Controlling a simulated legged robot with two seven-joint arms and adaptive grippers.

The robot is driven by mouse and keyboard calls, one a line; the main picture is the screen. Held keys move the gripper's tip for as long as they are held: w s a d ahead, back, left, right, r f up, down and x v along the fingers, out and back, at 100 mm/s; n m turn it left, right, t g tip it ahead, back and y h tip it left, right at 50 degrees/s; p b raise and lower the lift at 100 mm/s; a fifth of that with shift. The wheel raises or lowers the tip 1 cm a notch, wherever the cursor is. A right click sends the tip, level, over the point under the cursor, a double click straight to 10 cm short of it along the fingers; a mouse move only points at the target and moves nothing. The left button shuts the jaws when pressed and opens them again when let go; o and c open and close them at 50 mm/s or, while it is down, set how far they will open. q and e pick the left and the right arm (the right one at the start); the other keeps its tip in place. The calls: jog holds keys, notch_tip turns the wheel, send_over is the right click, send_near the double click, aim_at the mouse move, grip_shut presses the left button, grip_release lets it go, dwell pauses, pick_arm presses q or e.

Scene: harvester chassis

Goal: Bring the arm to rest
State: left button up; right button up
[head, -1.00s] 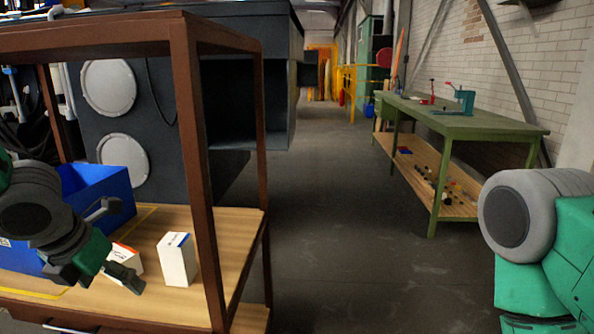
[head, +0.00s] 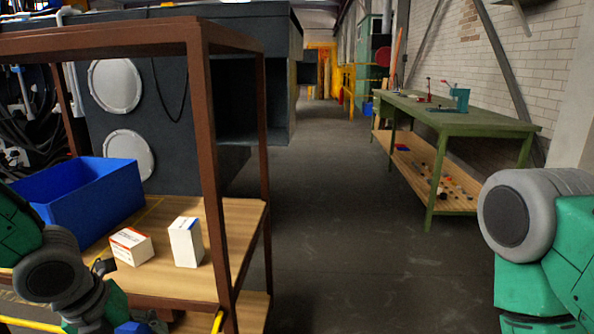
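My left arm comes in at the lower left. Its gripper (head: 126,294) is low at the front edge of the wooden shelf (head: 240,225), with its fingers spread apart and nothing seen between them; its lower part is near the picture's bottom edge. A white box with a red-orange marking (head: 130,247) lies on the shelf just beyond the gripper, apart from it. A white upright box (head: 186,243) stands to its right. My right arm shows only partly at the right edge, and its gripper is out of view.
A blue bin (head: 90,200) stands on the shelf behind the boxes. A brown frame post (head: 212,170) rises at the shelf's front right. A green workbench (head: 465,125) stands along the right wall. The floor (head: 330,220) between is clear.

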pick_arm(q)
jog(key=s+d+f+n+g, duration=0.2)
jog(key=s+d+f+n, duration=0.1)
jog(key=s+f+n, duration=1.1)
jog(key=s+a+f+n+y, duration=0.2)
jog(key=s+a+f+n, duration=0.2)
jog(key=s+f+n, duration=0.4)
jog(key=n, duration=0.7)
jog(key=shift+w+f, duration=0.1)
